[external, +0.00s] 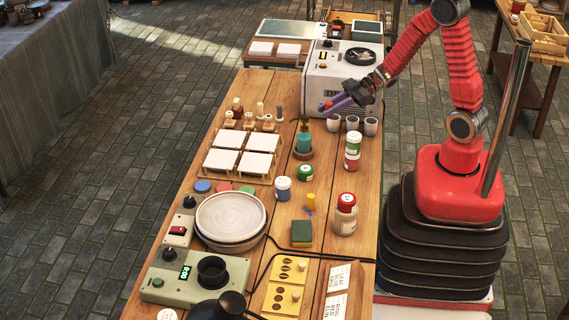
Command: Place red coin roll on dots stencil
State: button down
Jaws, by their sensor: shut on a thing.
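My gripper (332,104) is at the far end of the table, in front of the white kiln-like box and above the small cups. Its purple fingers are shut on a small red thing (328,104), most likely the red coin roll; the fingers hide most of it. Two yellow stencil plates lie at the near end of the table: one farther (290,269) and one nearer (283,298). Both have dark cut-outs and a pale knob. They are too small to tell surely which is the dots stencil. My gripper is far from both.
A stack of round plates (231,217) stands left of centre. Three small cups (352,123) stand below my gripper. A black cable curves beside the stencils.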

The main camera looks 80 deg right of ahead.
jog(key=shift+r, duration=0.85)
jog(key=w+a+n+g+y, duration=0.1)
jog(key=w+a, duration=0.3)
jog(key=a, duration=0.7)
jog(key=w+a+n+g+y, duration=0.15)
jog(key=w+a, duration=0.35)
jog(key=a, duration=0.5)
jog(key=w+a+n+g+y, duration=0.15)
jog(key=w+a, duration=0.25)
jog(key=a, duration=0.7)
jog(key=n+g+y, duration=0.2)
jog(key=n+g, duration=0.1)
jog(key=n, duration=0.1)
send_over(294, 293)
notch_tip(294, 293, down, 5)
jog(key=shift+f, duration=0.1)
jog(key=shift+f, duration=3.1)
